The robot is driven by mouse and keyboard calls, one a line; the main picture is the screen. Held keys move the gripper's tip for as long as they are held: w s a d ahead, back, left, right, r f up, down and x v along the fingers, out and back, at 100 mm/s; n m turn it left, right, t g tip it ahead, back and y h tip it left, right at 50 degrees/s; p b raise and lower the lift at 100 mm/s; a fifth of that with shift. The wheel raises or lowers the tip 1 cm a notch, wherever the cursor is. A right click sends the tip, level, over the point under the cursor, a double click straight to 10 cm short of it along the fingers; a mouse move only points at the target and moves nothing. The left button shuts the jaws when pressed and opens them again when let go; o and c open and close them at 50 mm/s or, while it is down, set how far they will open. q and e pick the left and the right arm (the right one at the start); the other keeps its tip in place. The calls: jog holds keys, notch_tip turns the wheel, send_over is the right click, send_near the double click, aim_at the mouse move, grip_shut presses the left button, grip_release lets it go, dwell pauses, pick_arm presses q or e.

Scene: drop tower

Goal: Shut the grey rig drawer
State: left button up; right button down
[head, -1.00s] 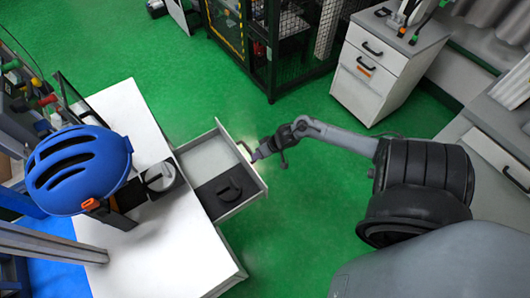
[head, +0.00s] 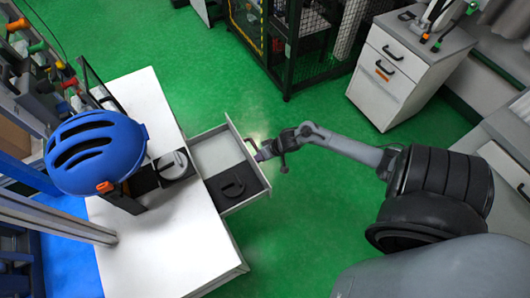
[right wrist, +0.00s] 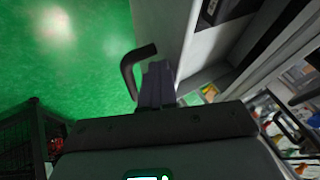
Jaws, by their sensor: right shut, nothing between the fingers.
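The grey rig drawer (head: 248,198) sticks out from the right side of the white bench (head: 180,245), its front facing right. A dark round-shaped item on a black insert (head: 233,187) lies inside it. The drawer's handle (head: 252,146) is on its front and shows as a dark curved bar (right wrist: 128,72) in the right wrist view. My right gripper (head: 260,155) is shut and empty, its tips at the drawer front beside the handle. The fingers (right wrist: 156,84) look very close to the front panel; I cannot tell whether they touch. My left gripper is not in view.
A blue helmet (head: 95,150) on a stand and a grey and black device (head: 174,165) are on the bench. A white drawer cabinet (head: 385,85) stands at the back right, a dark mesh cage (head: 310,30) behind. Green floor (head: 300,225) is clear around the drawer.

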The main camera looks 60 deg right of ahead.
jog(key=w+a+p, duration=0.1)
jog(key=w+a, duration=0.2)
jog(key=a, duration=0.1)
jog(key=w+a+p, duration=0.1)
jog(key=w+a, duration=0.2)
jog(key=a, duration=0.2)
jog(key=w+a+p, duration=0.1)
jog(key=w+a, duration=0.2)
jog(key=a, duration=0.1)
jog(key=shift+a+p, duration=0.3)
jog(key=shift+p, duration=0.1)
jog(key=shift+w+a, duration=0.3)
jog(key=shift+a, duration=0.15)
jog(key=shift+d, duration=0.1)
